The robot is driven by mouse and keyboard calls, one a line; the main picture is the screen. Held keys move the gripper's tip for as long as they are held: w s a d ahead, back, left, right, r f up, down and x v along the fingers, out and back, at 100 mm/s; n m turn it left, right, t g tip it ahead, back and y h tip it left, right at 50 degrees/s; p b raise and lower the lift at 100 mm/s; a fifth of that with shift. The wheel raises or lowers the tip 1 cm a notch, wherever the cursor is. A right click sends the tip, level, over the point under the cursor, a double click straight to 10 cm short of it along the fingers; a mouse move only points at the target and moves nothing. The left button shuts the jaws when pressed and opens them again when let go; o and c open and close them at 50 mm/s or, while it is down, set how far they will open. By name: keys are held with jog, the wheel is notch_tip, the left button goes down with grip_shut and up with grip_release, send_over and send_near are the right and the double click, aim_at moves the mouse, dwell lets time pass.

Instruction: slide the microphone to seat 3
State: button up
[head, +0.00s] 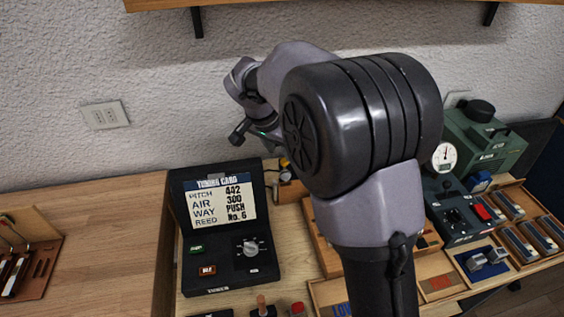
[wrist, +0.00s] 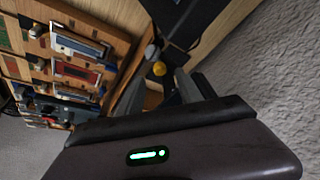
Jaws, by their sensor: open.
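I cannot make out the microphone or seat 3 for certain. A small yellow-tipped part (wrist: 159,68) shows beyond my fingers in the wrist view, beside a grey knob-like part (wrist: 151,50). A yellow part (head: 284,162) also shows in the head view, just right of the tuning card panel and partly behind my arm. I cannot tell whether it belongs to the microphone. My gripper (wrist: 161,88) is open, with its two fingers apart and nothing clearly held between them. In the head view my arm hides much of the middle of the bench.
The black tuning card panel (head: 221,223) stands on the wooden bench (head: 108,217) left of my arm. A green box (head: 481,140) with a gauge, a dark control box (head: 457,212) and wooden trays crowd the right. A shelf (head: 350,3) hangs above. The bench between left rack (head: 28,260) and panel is clear.

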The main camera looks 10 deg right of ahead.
aim_at(284, 160)
jog(key=b+x, duration=0.1)
jog(key=x, duration=0.3)
jog(key=shift+w+f, duration=0.1)
jog(key=shift+f, duration=0.15)
grip_shut()
dwell(1.1)
